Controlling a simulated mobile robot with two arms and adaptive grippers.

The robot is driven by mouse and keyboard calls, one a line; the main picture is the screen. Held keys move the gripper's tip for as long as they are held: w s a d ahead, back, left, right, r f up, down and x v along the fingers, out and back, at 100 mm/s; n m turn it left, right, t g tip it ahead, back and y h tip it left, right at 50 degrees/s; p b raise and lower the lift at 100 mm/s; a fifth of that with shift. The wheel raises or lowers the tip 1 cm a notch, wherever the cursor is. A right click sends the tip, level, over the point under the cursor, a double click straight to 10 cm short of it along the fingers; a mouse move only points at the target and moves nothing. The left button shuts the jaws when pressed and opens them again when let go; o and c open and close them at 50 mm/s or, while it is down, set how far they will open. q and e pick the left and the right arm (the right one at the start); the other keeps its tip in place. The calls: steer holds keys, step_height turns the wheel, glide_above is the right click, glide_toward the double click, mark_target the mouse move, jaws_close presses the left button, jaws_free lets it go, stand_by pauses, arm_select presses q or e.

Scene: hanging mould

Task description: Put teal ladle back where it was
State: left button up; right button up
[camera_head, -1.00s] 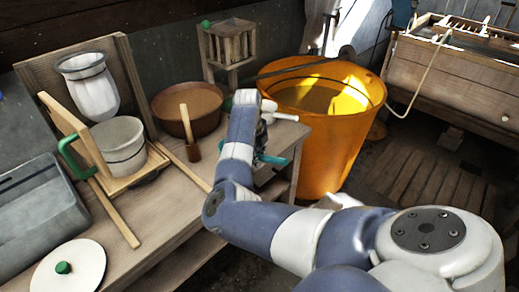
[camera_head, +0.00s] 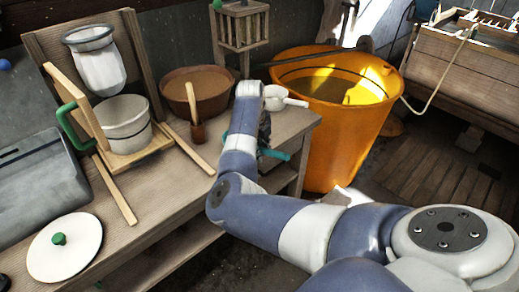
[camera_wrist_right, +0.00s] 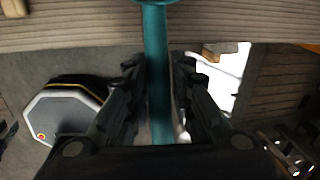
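The teal ladle (camera_wrist_right: 157,75) shows in the right wrist view as a straight teal handle running between my right gripper's fingers. My right gripper (camera_wrist_right: 160,85) is closed in on this handle, with a finger along each side. At the top of that view the handle reaches a wider teal part by the wooden planks. In the head view a small piece of the teal ladle (camera_head: 274,154) shows near the table's right end. My forearm hides most of the right gripper (camera_head: 264,135) there. My left gripper is not in view.
A small wooden stand (camera_head: 240,28) is behind.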

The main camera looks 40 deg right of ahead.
steer(key=shift+o, duration=0.4)
steer(key=shift+d, duration=0.1)
steer(key=shift+r, duration=0.25)
steer(key=r, duration=0.4)
steer(key=shift+a, duration=0.3)
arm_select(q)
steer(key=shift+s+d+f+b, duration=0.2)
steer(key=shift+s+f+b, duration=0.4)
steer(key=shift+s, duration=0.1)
arm_select(e)
step_height(320, 180, up, 8)
steer(key=a, duration=0.1)
steer(key=shift+s+a, duration=0.2)
steer(key=shift+s, duration=0.15)
steer(key=shift+f, duration=0.1)
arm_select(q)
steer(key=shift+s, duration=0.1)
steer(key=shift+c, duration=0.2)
